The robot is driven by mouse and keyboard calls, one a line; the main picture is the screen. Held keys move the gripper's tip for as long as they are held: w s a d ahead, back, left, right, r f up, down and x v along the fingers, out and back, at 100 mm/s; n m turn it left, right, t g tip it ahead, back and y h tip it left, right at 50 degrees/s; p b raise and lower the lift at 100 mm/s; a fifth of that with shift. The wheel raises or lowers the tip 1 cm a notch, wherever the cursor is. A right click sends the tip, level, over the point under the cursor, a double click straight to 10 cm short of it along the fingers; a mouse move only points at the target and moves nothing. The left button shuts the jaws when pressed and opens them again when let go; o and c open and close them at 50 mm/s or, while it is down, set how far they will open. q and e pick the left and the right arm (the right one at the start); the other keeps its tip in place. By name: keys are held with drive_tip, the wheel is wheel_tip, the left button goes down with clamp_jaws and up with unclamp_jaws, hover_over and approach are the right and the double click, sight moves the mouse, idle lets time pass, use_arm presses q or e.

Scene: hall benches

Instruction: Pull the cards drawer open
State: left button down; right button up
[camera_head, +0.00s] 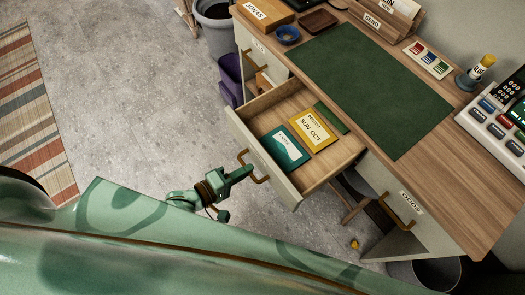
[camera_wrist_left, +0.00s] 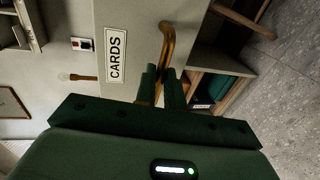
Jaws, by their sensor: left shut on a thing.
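The cards drawer (camera_head: 243,126) stands pulled out from the wooden-topped desk, its inside showing. My left gripper (camera_head: 246,173) is at the drawer's brown bar handle (camera_head: 254,166). The left wrist view shows the CARDS label (camera_wrist_left: 115,55) on the pale front beside the handle (camera_wrist_left: 167,42), with the fingers (camera_wrist_left: 161,88) shut around the bar. My right gripper is not in view.
The desk top carries a green mat (camera_head: 370,80), a blue bowl (camera_head: 288,34) and a button console (camera_head: 500,115). Another drawer handle (camera_head: 403,209) is at the right. A purple bin (camera_head: 230,78) stands at the left. Grey floor (camera_head: 130,90) is clear left of the desk.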

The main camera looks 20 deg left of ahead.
use_arm(q)
drive_tip(key=shift+f+p+v, duration=0.15)
drive_tip(key=shift+f+v, duration=0.1)
drive_tip(key=shift+v, duration=0.95)
drive_tip(key=shift+f+p+v, duration=0.15)
drive_tip(key=shift+f+v, duration=0.1)
drive_tip(key=shift+v, duration=1)
drive_tip(key=c, duration=1.5)
unclamp_jaws()
drive_tip(key=p+v, duration=0.2)
drive_tip(key=v, duration=1.4)
drive_tip(key=shift+s+a, duration=0.15)
drive_tip(key=shift+s, duration=0.05)
